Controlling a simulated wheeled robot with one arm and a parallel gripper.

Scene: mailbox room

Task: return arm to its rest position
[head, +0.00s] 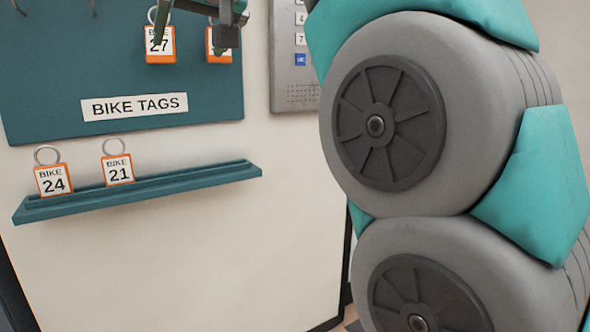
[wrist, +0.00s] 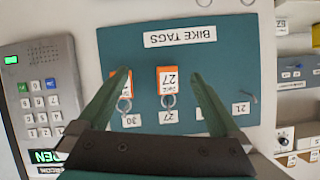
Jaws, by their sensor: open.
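My gripper (wrist: 159,76) is open and empty in the wrist view, its two green fingers pointing at the bike tag board (wrist: 240,60), which appears upside down there. The orange-edged tag 27 (wrist: 168,80) shows between the fingers, and a second orange tag (wrist: 119,82) is partly hidden behind the left finger. In the head view, part of my gripper shows at the top edge in front of the board (head: 50,90). Tag 27 (head: 160,46) hangs there, with the other tag (head: 211,46) mostly covered. I cannot tell the gap between fingers and tags.
A teal ledge (head: 215,176) below the board holds tag 24 (head: 54,181) and tag 21 (head: 118,169). A keypad panel (head: 292,80) is beside the board. Shelves (wrist: 298,75) stand at the wrist view's right. My arm blocks the head view's right side.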

